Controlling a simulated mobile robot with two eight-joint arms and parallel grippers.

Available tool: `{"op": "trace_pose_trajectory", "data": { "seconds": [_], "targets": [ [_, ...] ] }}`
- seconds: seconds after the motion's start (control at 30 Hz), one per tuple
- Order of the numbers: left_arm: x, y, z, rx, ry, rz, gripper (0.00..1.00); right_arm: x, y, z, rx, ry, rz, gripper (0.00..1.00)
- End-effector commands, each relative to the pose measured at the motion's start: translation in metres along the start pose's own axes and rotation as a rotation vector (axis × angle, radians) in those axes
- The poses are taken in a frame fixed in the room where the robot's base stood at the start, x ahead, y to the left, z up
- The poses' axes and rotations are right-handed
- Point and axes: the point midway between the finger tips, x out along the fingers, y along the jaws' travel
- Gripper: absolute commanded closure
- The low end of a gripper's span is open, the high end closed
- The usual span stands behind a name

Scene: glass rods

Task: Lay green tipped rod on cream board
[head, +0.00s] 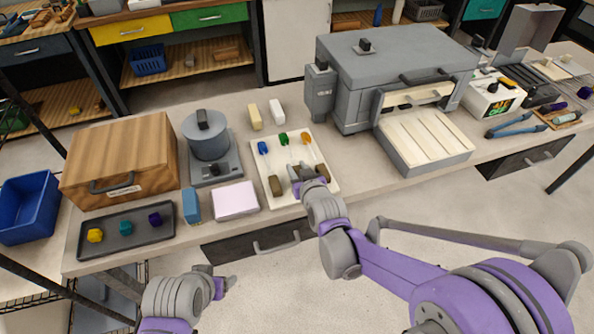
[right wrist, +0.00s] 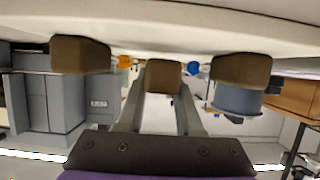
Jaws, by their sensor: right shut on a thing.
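The cream board (head: 338,186) lies on the bench. Three rods with brown grips lie over it, tipped blue (head: 262,148), green (head: 284,139) and orange (head: 305,137). The green-tipped rod is the middle one. My right gripper (head: 295,173) is over the board, shut on the middle rod's brown grip (right wrist: 164,76). The outer grips (right wrist: 80,54) and (right wrist: 242,70) stand either side of it in the right wrist view. The green tip is hidden there, and any gap under this rod is unclear. My left gripper (head: 226,284) is in front of the bench, its jaws unclear.
A pink-white block (head: 235,200) and a blue block (head: 191,206) stand left of the board. A dark tray (head: 125,230) holds coloured knobs. A grey hot plate with a pot (head: 208,140) is behind left, a large grey oven (head: 390,75) behind right.

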Motion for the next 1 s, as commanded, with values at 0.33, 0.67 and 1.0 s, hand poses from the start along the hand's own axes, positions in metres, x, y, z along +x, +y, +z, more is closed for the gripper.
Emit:
{"op": "trace_pose_trajectory", "data": {
  "seconds": [0.33,0.67,1.0],
  "targets": [
    [0.0012,0.0000,0.0009,0.000,-0.001,0.000,0.31,0.0030,0.0001,0.0080,0.000,0.000,0.000,1.00],
    [0.0035,0.0000,0.0026,0.000,-0.002,0.000,0.31,0.0041,0.0000,0.0106,0.000,0.000,0.000,0.36],
    [-0.0003,0.0000,-0.0002,0.000,0.000,0.000,0.31,0.0024,0.0000,0.0059,0.000,0.000,0.000,0.36]
  ]
}}
